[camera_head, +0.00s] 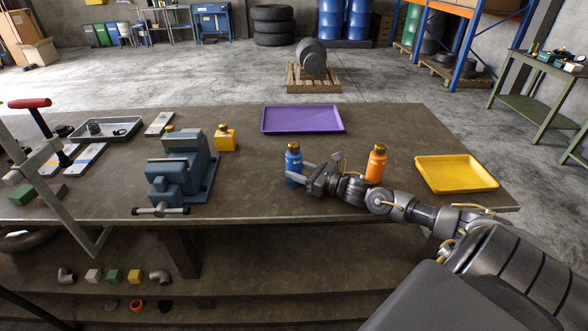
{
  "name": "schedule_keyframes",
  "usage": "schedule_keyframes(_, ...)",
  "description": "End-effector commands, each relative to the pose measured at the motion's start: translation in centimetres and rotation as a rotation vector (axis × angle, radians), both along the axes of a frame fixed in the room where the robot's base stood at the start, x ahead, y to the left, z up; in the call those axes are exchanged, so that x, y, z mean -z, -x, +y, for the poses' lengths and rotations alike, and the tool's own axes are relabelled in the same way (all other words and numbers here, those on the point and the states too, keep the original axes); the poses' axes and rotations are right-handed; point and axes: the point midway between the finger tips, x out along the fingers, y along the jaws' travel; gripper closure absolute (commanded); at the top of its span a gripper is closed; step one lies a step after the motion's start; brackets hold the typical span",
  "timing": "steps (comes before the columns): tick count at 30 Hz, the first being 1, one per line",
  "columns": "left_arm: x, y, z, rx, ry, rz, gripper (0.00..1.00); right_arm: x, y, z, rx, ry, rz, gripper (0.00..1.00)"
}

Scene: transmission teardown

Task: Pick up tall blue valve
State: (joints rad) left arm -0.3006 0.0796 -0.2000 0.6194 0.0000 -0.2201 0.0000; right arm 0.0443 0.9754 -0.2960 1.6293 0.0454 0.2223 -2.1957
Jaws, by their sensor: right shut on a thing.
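The tall blue valve (293,159) is a blue cylinder with a brass top, upright on the workbench right of the vise. My right gripper (297,176) reaches it from the right, low on its body, and is shut on it. The fingers hide part of the valve's lower side, and I cannot tell whether its base touches the bench. My left gripper is not in view.
An orange valve (376,165) stands close behind my right arm. A purple tray (302,119) and a yellow tray (455,173) lie empty. A blue vise (180,172) and a yellow valve (226,138) stand to the left. The bench between vise and blue valve is clear.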

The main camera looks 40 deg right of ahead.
Motion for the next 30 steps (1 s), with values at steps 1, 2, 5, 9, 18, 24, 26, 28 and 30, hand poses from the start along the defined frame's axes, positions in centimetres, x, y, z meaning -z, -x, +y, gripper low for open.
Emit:
schedule_keyframes(1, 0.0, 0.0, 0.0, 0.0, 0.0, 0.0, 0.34, 0.0, 0.0, 0.0, 0.0, 0.0, 0.0, 0.77)
schedule_keyframes(2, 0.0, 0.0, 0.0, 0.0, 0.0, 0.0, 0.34, 0.0, 0.0, 0.0, 0.0, 0.0, 0.0, 0.81)
schedule_keyframes(5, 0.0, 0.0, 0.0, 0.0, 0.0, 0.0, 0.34, -0.3, -0.1, -0.1, 0.001, -0.001, -0.007, 0.92)
schedule_keyframes(9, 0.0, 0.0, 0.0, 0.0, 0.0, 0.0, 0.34, -0.3, -0.1, -0.1, 0.001, -0.001, -0.007, 0.92)
schedule_keyframes(18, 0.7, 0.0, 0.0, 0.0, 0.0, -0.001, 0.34, -1.1, -0.1, -0.1, -0.001, 0.002, -0.009, 0.92)
schedule_keyframes(24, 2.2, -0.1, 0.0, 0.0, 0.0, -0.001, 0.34, -3.7, 0.5, -0.1, -0.002, 0.006, -0.008, 0.92)
schedule_keyframes(26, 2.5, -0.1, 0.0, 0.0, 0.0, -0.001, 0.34, -4.7, 1.5, -0.1, -0.004, 0.007, -0.004, 0.92)
schedule_keyframes(28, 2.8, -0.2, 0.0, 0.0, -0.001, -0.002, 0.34, -6.0, 2.7, -0.2, -0.003, 0.008, -0.002, 0.92)
schedule_keyframes(30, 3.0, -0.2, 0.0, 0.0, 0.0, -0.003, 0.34, -7.3, 3.7, 0.0, -0.006, 0.006, -0.001, 0.92)
